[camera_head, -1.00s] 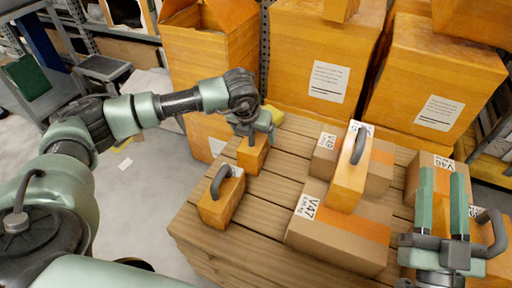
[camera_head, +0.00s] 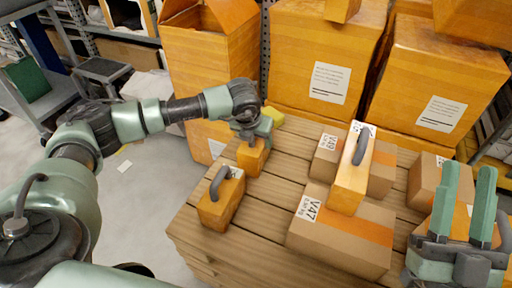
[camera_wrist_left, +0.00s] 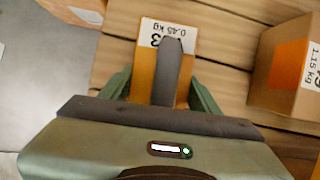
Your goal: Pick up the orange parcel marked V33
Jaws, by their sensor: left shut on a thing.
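My left gripper (camera_head: 250,134) is shut on the dark handle of an orange parcel (camera_head: 252,160) at the back left of the wooden slatted surface. In the left wrist view the gripper's fingers (camera_wrist_left: 160,95) flank the handle, and the orange parcel's white label (camera_wrist_left: 163,36) reads a partly hidden code ending in 3 and 0.45 kg. I cannot tell whether the parcel's base is off the slats.
Beside the held parcel stands a second orange handled parcel (camera_head: 221,200). Brown box V47 (camera_head: 338,240), box V49 (camera_head: 324,158) and an orange handled parcel (camera_head: 348,186) crowd the middle. Large orange cartons (camera_head: 318,60) stand behind. Bare slats (camera_head: 273,200) lie between.

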